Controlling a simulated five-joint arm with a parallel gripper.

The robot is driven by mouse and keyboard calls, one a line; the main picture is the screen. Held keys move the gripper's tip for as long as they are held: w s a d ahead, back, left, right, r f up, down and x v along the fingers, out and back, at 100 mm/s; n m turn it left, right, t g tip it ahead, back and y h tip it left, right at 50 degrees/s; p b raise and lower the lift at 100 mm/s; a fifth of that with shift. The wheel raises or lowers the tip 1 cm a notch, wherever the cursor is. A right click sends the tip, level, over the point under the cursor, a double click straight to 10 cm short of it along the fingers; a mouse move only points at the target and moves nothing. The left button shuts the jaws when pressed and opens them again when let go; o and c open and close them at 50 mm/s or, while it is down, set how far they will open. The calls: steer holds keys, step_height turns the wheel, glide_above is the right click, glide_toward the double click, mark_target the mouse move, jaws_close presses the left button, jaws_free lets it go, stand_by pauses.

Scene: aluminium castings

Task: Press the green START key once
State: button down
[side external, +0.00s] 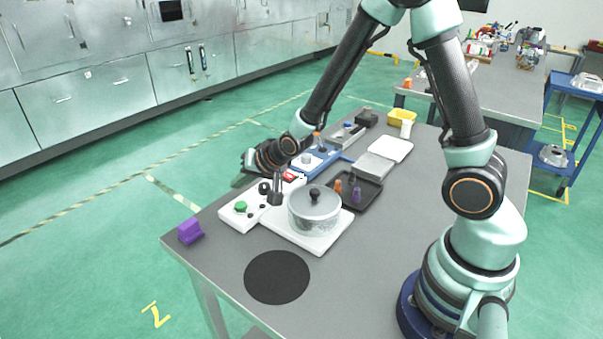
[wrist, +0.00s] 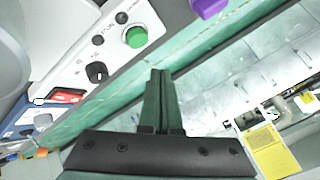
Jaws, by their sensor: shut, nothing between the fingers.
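The green START key (side external: 240,206) is a round button at the left end of a white control panel (side external: 232,222). It also shows in the wrist view (wrist: 135,37), up and left of the fingertips. My gripper (side external: 275,200) is shut and empty, pointing down over the panel, to the right of the green key in the side view. In the wrist view its dark fingers (wrist: 160,75) lie together. The fingertips appear apart from the key; their exact height above the panel is hard to tell.
A black knob (wrist: 97,72) and a red switch (wrist: 66,97) share the panel. A lidded pot (side external: 314,212) stands close by on a white plate. A purple block (side external: 190,231) sits at the table's left corner. A black round mat (side external: 277,277) lies at the front.

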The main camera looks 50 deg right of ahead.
mark_target(243, 207)
steer(key=shift+f, duration=1.55)
steer(key=shift+f, duration=0.15)
stand_by(0.8)
steer(key=shift+a+f, duration=0.1)
steer(key=shift+f, duration=0.2)
steer(key=shift+f, duration=0.45)
stand_by(0.7)
steer(key=shift+r, duration=0.9)
steer(key=shift+r, duration=0.1)
steer(key=shift+r, duration=2.4)
